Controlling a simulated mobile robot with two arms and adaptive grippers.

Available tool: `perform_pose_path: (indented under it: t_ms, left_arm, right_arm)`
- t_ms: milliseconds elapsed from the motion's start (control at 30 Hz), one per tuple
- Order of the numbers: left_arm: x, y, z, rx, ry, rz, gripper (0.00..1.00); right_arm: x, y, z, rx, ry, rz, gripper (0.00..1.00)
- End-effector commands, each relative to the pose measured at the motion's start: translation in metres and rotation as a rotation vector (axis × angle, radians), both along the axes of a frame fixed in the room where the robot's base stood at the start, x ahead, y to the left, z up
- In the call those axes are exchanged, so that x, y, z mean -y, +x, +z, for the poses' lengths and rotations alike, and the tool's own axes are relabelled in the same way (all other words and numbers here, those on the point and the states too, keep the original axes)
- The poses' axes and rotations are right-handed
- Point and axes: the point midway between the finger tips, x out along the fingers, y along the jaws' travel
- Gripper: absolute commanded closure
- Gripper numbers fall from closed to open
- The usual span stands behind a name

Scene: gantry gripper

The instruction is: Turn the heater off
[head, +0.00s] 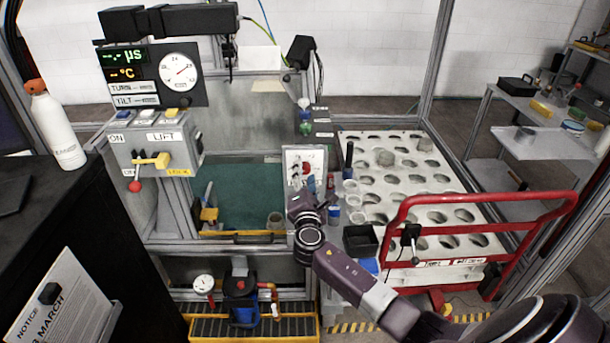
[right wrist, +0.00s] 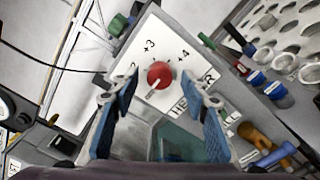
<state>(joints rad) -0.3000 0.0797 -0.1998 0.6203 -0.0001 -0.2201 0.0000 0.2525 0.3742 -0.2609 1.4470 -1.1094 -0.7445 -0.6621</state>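The heater panel (head: 291,163) is a white plate with a red round knob, standing at the middle of the bench. In the right wrist view the red knob (right wrist: 160,74) sits on the panel (right wrist: 184,50), with number marks around it and partly visible heater lettering. A pale pointer on the knob aims to the lower left. My right gripper (head: 306,197) is just in front of the panel. In the right wrist view its two blue-padded fingers (right wrist: 160,95) are spread on either side of the knob, with gaps; no contact shows. My left gripper is not in view.
A grey lift box (head: 156,148) with a yellow handle stands to the left. A white perforated rack (head: 395,190) and a red rail (head: 480,196) are to the right. Small containers and a black tray (head: 360,241) sit close right of my gripper.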

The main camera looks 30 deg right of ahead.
Motion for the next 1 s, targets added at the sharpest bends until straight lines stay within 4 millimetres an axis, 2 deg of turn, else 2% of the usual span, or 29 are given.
perform_pose_path:
  t_ms: [167,267,700,833,1000]
  left_arm:
    - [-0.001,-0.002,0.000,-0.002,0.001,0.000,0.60]
    - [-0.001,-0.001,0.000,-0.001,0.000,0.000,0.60]
    - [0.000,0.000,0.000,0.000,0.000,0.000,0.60]
    - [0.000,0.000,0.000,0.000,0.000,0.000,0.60]
    - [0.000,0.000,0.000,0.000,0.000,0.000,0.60]
  right_arm:
    - [-0.001,-0.002,0.000,0.001,0.001,0.000,0.58]
    - [-0.006,-0.010,-0.001,0.001,0.001,0.000,0.58]
    - [-0.052,-0.084,-0.001,-0.001,0.003,0.001,0.58]
    - [-0.060,-0.096,-0.001,-0.001,0.002,0.001,0.58]
    - [-0.063,-0.103,0.000,0.000,0.000,0.000,0.58]
